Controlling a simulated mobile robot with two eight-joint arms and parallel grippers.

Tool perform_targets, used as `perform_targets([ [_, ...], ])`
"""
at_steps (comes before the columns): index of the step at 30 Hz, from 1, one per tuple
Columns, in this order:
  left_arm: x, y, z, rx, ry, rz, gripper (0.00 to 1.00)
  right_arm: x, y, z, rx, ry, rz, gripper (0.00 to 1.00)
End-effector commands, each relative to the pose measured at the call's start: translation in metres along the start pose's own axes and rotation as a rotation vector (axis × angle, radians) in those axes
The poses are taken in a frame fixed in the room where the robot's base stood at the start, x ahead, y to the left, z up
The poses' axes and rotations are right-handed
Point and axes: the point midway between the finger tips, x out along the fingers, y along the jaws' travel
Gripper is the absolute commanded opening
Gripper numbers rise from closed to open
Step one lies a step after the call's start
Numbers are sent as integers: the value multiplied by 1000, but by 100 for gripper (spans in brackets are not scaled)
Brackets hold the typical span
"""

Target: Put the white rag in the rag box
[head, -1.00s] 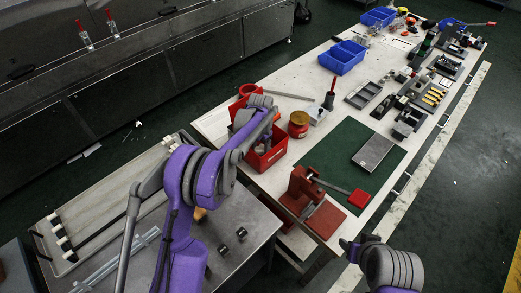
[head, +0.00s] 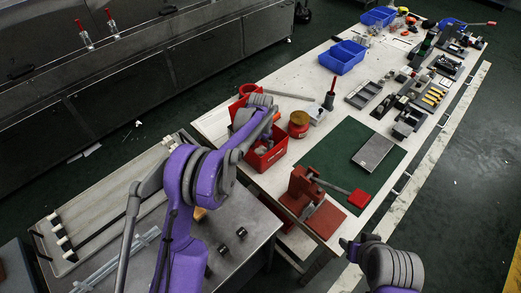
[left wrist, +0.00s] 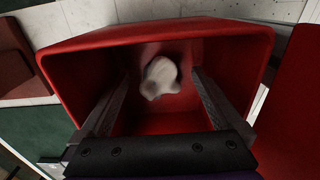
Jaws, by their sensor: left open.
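The white rag (left wrist: 160,80) is a crumpled pale lump inside the red rag box (left wrist: 255,45), which fills most of the left wrist view. In the head view the red box (head: 272,157) stands on the near left part of the bench, partly hidden by my left arm. My left gripper (left wrist: 160,92) is open, its two fingers reaching into the box on either side of the rag, with gaps between them and it. In the head view the left gripper (head: 262,132) is over the box. My right gripper is out of view; only part of that arm shows at the bottom right.
A red press (head: 306,192) stands near the bench's front corner. A yellow-topped red tin (head: 298,124) and a red-handled tool (head: 329,95) are right of the box. A grey plate (head: 374,153) lies on the green mat (head: 335,150). Blue bins (head: 342,57) stand farther back.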

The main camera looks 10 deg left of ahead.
Motion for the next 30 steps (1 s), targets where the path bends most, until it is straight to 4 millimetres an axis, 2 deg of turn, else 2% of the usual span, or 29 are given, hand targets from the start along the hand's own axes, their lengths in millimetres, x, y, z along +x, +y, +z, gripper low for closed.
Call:
perform_targets([
  [12,-85,0,0,0,0,0,100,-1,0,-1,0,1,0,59],
  [18,-107,0,0,0,0,0,100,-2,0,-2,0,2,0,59],
  [24,-113,1,3,-5,3,-2,100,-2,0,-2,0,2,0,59],
  [26,-120,3,8,-16,11,-6,100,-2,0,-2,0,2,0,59],
  [30,-145,13,34,-72,52,-28,100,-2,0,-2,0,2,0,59],
])
